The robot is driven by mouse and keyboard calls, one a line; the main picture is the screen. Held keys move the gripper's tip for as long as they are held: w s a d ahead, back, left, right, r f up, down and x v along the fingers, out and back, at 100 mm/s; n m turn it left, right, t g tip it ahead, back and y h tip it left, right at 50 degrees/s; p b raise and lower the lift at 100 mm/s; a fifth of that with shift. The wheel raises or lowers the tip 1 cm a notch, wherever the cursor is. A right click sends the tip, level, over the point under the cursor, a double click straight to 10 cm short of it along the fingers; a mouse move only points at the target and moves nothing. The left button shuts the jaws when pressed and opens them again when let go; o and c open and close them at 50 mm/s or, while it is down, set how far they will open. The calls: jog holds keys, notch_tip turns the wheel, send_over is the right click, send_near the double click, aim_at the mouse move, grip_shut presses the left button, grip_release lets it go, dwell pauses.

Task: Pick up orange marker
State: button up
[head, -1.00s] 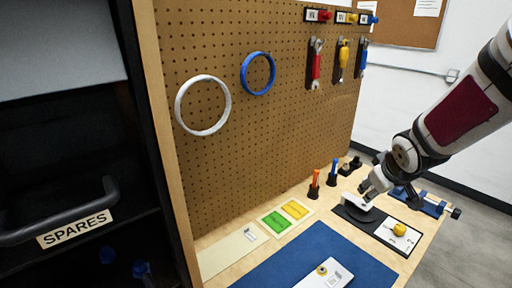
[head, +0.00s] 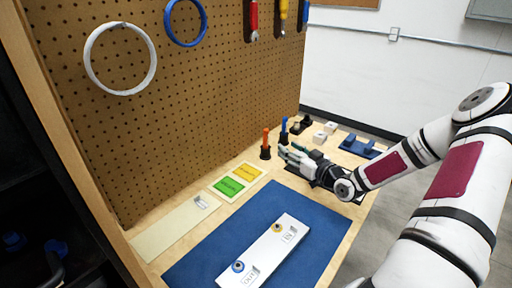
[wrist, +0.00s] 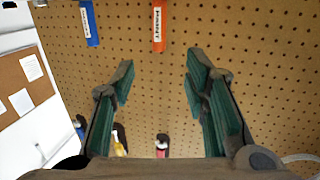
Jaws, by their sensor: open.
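The orange marker (head: 266,137) stands upright in a black holder (head: 265,153) near the foot of the pegboard. A blue marker (head: 284,125) stands in a similar holder just right of it. My gripper (head: 283,151) is in front of the markers, its fingers pointing towards them. In the wrist view, my gripper (wrist: 155,75) is open with green-padded fingers apart and nothing between them. The orange marker (wrist: 159,25), with a white label, shows beyond the fingertips, between them in line. The blue marker (wrist: 90,22) is further left, outside the left finger.
The pegboard (head: 200,130) rises close behind the markers. A blue mat (head: 215,250) with a white plate (head: 262,252) covers the front of the table. Green and yellow cards (head: 238,181) lie left of the holders. Small blocks (head: 325,132) and a blue rack (head: 360,146) stand to the right.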

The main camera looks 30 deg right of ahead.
aim_at(266, 133)
jog(key=w, duration=0.4)
jog(key=w+b, duration=0.1)
jog(key=w, duration=0.4)
jog(key=w+a, duration=0.1)
jog(key=w, duration=0.3)
jog(key=shift+w+a, duration=0.1)
jog(key=shift+w, duration=0.3)
grip_shut()
